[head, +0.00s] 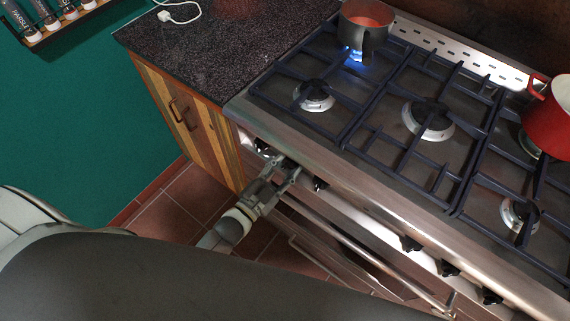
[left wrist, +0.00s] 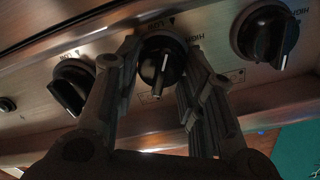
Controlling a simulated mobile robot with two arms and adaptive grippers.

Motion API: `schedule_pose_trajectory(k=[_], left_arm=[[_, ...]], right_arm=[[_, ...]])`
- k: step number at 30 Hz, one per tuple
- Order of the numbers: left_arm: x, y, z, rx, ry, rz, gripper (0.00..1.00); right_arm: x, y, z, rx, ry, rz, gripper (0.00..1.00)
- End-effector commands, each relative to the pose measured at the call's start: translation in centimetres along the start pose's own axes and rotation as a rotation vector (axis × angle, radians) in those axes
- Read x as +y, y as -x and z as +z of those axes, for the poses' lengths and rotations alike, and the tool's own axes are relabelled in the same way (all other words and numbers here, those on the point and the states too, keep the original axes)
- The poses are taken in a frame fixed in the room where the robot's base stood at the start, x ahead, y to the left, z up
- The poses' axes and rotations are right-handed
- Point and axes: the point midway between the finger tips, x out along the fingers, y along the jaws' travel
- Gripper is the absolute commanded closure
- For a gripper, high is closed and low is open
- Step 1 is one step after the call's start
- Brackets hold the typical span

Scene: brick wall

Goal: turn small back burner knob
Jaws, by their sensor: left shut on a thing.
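My left gripper (head: 286,167) is at the stove's front panel, near its left end. In the left wrist view a black stove knob (left wrist: 160,60) sits between the two fingers of the left gripper (left wrist: 165,75), which are shut on it. The knob's white mark points roughly up and down in that view. A second black knob (left wrist: 72,86) is to its left and a third knob (left wrist: 270,35) to its right, both clear of the fingers. Blue flame burns at the back left burner (head: 354,55). My right gripper is not in view.
A dark pot (head: 377,42) stands on the lit back left burner. A red pot (head: 550,125) stands at the right. The oven handle (head: 350,245) runs below the knobs. A wooden cabinet (head: 178,118) with dark countertop adjoins the stove's left side.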

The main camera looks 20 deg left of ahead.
Motion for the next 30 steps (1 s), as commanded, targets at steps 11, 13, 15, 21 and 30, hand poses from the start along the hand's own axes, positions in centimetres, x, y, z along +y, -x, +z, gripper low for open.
schedule_pose_trajectory(k=[11, 13, 15, 21, 30], left_arm=[[-0.03, 0.02, 0.05, -0.002, 0.194, 0.002, 0.87], [-0.04, 0.02, 0.06, -0.002, 0.212, 0.001, 0.87], [-0.04, 0.02, 0.07, -0.002, 0.225, 0.001, 0.87], [-0.03, 0.03, 0.09, -0.002, 0.238, 0.001, 0.87], [-0.02, 0.03, 0.09, -0.002, 0.238, 0.001, 0.62]], right_arm=[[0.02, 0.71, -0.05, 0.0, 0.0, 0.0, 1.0], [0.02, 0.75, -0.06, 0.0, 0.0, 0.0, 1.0], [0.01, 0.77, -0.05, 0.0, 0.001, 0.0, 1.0], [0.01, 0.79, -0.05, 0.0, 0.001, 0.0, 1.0], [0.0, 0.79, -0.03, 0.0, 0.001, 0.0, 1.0]])
